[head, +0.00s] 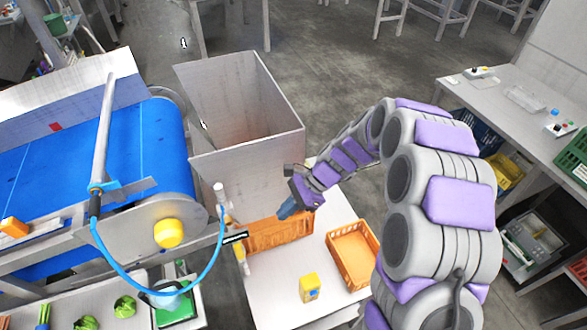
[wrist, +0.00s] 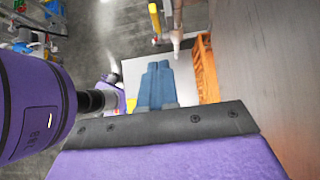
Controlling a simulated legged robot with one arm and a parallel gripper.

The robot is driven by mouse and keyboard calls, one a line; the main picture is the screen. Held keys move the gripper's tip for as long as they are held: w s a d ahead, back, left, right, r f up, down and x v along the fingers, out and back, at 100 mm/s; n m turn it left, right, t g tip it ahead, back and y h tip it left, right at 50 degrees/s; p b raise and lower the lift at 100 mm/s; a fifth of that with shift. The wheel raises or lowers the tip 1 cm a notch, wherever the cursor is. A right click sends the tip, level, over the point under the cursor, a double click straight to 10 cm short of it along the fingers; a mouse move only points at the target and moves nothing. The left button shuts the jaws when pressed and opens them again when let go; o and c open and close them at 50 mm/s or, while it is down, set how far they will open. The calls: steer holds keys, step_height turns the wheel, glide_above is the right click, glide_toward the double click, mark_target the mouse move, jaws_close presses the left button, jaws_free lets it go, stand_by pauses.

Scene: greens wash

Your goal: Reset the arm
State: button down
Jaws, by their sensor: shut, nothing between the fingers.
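My gripper (head: 289,209) is in the middle of the head view, at the end of my raised purple and grey arm. It is above the white table (head: 290,285), near the long orange crate (head: 290,240). In the wrist view its blue fingers (wrist: 157,84) lie side by side, shut, with nothing between them. The orange crate also shows in the wrist view (wrist: 207,72), to the right of the fingers.
A second orange crate (head: 352,252) and a yellow box (head: 309,288) stand on the table. A large grey bin (head: 245,150) stands behind it. The blue conveyor (head: 140,150) is at left, with greens (head: 125,306) below. A side bench (head: 495,95) is at right.

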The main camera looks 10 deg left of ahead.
steer(key=s+d+f+n+t+h+b, duration=0.1)
steer(key=s+d+n+h+b, duration=0.2)
steer(key=s+d+n+b, duration=0.2)
steer(key=s+d+n+t+h+b, duration=0.1)
steer(key=s+d+n+h+b, duration=0.3)
steer(key=s+d+b, duration=0.7)
steer(key=s+d+n, duration=0.2)
steer(key=s+d, duration=0.6)
steer(key=s, duration=0.3)
steer(key=shift+s+d+f+n+t, duration=0.3)
steer(key=shift+d+f+t, duration=0.05)
steer(key=shift+t, duration=0.05)
steer(key=shift+a, duration=0.1)
